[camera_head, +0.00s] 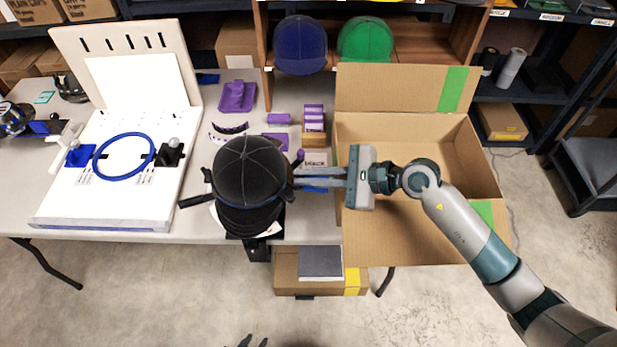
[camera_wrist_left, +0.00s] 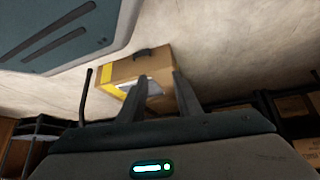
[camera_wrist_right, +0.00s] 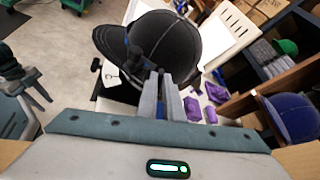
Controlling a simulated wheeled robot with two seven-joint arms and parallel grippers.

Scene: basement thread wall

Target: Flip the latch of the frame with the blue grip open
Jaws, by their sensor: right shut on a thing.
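A black cap (camera_head: 250,170) sits on a dark stand at the table's front edge, with blue trim showing under its edge. It also shows in the right wrist view (camera_wrist_right: 160,45). My right gripper (camera_head: 296,178) comes in from the right and is shut on a small dark part (camera_wrist_right: 137,58) at the cap's edge; the fingers hide most of it, and I cannot tell whether it is the latch.
A white board with a blue hoop (camera_head: 124,134) and clamps stands at the left of the table. A large open cardboard box (camera_head: 410,235) lies under my right arm. Purple items (camera_head: 237,97) lie behind the cap. A small box (camera_head: 300,285) sits below the table edge.

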